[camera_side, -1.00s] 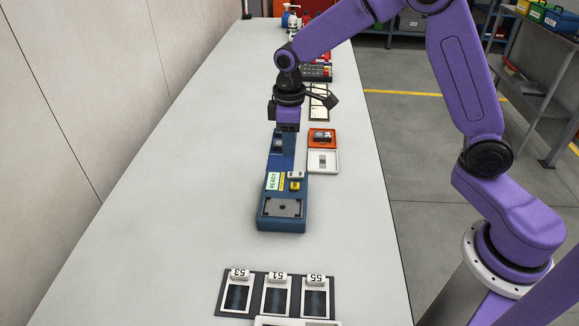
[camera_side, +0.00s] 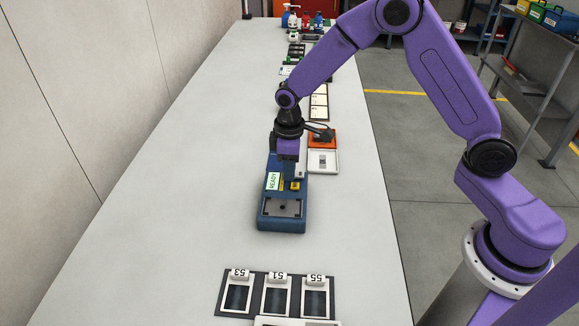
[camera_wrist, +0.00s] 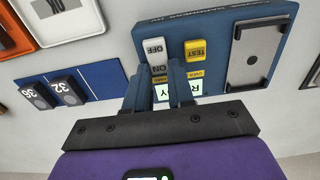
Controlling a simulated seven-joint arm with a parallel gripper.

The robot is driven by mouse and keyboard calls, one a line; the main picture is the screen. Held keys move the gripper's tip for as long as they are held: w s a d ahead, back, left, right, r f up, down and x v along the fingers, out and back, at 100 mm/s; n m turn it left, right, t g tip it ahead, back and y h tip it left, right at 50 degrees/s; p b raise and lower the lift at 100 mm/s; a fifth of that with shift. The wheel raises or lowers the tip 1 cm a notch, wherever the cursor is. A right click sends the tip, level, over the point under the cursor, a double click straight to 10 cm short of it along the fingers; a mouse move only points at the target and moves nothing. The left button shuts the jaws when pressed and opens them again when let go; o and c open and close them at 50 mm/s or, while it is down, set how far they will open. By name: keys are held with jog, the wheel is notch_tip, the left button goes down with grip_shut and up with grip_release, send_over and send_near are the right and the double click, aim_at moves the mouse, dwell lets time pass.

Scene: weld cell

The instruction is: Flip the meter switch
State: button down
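The blue meter (camera_side: 283,224) stands on the table in the side view, with a green READY label, a yellow button and a grey plate. It also shows in the wrist view (camera_wrist: 215,62). Its white meter switch (camera_wrist: 154,47) is marked OFF and ON, beside the yellow TEST button (camera_wrist: 195,50). My gripper (camera_wrist: 160,64) is over the switch, its two fingers apart with the ON end visible between them. Whether the fingers touch the switch cannot be told. In the side view my gripper (camera_side: 292,181) hides much of the switch area.
An orange tray (camera_side: 329,132) and a white tray (camera_side: 323,170) lie right of the meter. A dark rack (camera_side: 224,301) with numbered white frames lies in front. In the wrist view, a blue panel (camera_wrist: 100,80) has tags 36 and 32. The table's left side is clear.

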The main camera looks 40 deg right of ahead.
jog(key=shift+s+d+r+t+y, duration=0.1)
jog(key=shift+s+d+t+y, duration=0.05)
jog(key=shift+t+y, duration=0.4)
jog(key=shift+s+d+r+t+y, duration=0.1)
jog(key=shift+s+t+y, duration=0.05)
jog(key=shift+t+y, duration=0.35)
jog(key=c, duration=1.2)
grip_release()
jog(key=shift+c, duration=0.2)
jog(key=shift+r, duration=0.1)
jog(key=v, duration=1.7)
jog(key=shift+s+d, duration=0.25)
jog(key=shift+d, duration=0.05)
